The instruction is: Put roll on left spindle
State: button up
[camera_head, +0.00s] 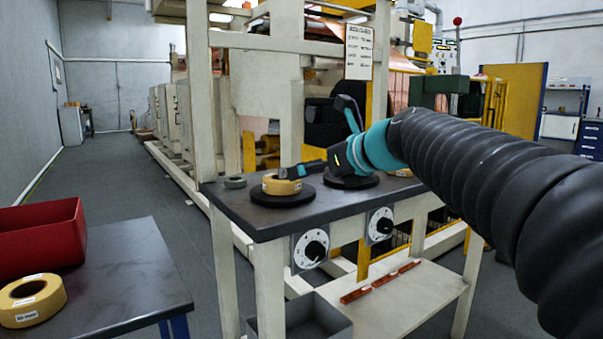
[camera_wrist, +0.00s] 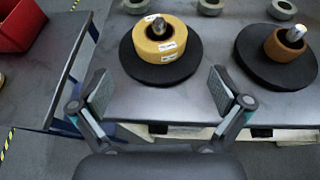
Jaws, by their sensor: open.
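A yellow roll with white labels (camera_head: 282,187) sits on the black disc of the left spindle, and it also shows in the wrist view (camera_wrist: 151,49). The metal tip of the left spindle (camera_wrist: 158,25) stands up through the roll's hole. The roll looks flat on the disc (camera_wrist: 187,72). My gripper (camera_wrist: 158,92) is open and empty, with its fingers spread apart on the near side of the roll, not touching it. In the head view my gripper (camera_head: 290,172) is beside the roll and partly overlaps it.
The right spindle (camera_wrist: 297,33) carries a small brown ring (camera_wrist: 284,46) above its black disc (camera_wrist: 258,67). Grey rings (camera_head: 235,182) lie at the bench's back. Another yellow roll (camera_head: 30,301) and a red bin (camera_head: 40,238) are on the left table (camera_head: 130,270). A gap separates table and bench.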

jog(key=shift+s+d+r, duration=0.2)
jog(key=shift+s+d, duration=0.15)
jog(key=shift+s, duration=0.15)
jog(key=s+d+f+n+g+h, duration=0.2)
jog(key=s+d+f+n+h, duration=0.2)
jog(key=s+f+n, duration=1)
jog(key=s+d+f+n+g+h, duration=0.3)
jog(key=s+d+f+n, duration=0.5)
jog(key=s+f+n, duration=0.6)
jog(key=shift+f+h, duration=0.7)
jog(key=shift+f, duration=0.15)
